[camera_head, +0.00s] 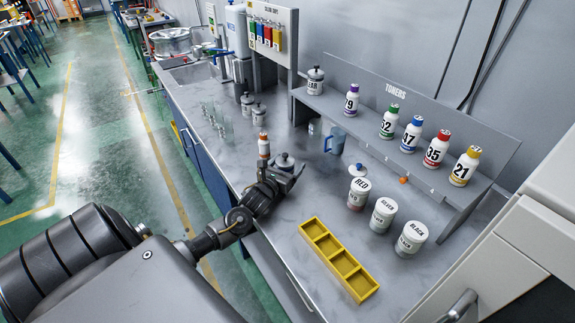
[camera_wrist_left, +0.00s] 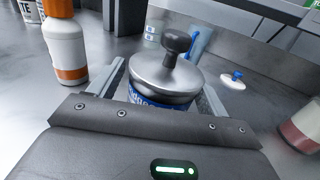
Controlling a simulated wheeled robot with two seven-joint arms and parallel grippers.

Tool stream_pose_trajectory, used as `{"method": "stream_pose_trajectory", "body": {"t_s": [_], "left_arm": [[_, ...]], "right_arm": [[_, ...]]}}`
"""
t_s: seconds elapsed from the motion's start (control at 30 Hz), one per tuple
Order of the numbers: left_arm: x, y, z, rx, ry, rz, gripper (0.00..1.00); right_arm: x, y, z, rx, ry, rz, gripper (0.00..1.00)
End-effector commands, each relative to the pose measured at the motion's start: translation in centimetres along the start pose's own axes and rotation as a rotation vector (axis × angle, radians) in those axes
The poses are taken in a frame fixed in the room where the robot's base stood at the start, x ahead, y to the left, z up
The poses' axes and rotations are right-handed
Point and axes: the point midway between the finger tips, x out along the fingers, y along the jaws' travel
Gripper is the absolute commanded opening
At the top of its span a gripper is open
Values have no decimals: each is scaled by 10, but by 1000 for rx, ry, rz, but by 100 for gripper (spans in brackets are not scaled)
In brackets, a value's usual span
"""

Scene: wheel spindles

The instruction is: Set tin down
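My right gripper is not in view.
A white bottle with an orange band (camera_head: 263,146) stands close beside the tin. A yellow compartment tray (camera_head: 313,231) lies to the right. A toner shelf (camera_head: 435,187) lines the back.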

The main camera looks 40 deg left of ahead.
Motion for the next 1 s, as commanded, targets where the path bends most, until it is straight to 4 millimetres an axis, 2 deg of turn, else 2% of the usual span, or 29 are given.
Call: {"method": "stream_pose_trajectory", "body": {"t_s": [0.27, 0.33, 0.8, 1.0], "left_arm": [[0, 0, 4, 0, 0, 0, 77], [-7, 0, 1, 1, 2, -1, 77], [-98, 0, 1, 0, 1, -2, 77], [-117, 0, 2, 0, 0, -1, 77]], "right_arm": [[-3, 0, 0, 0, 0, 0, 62], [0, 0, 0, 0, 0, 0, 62], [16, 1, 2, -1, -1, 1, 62], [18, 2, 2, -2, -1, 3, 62]]}}
